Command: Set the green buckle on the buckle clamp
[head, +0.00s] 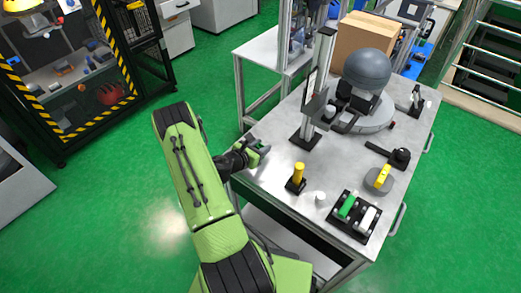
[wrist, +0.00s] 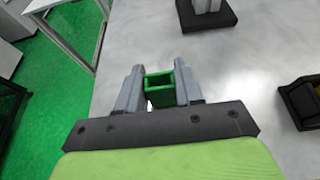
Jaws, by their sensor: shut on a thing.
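My gripper (head: 258,149) is over the left edge of the worktable in the head view. In the wrist view my gripper (wrist: 158,70) has its two grey fingers closed on the sides of the green buckle (wrist: 160,101), a small hollow, square-edged green piece. In the head view only a bit of green shows at the fingertips. I cannot tell for sure which fixture is the buckle clamp. A black base with an upright yellow post (head: 298,174) stands right of my gripper, and a grey disc with a yellow piece (head: 384,174) sits further right.
A black tray (head: 361,236) with a green and a white piece is at the table's front right. A small white cylinder (head: 320,198) stands nearby. A tall metal stand (head: 318,82), a dark grey dome (head: 367,68) and a cardboard box (head: 355,40) are behind. Bare tabletop (head: 270,172) lies beside my gripper.

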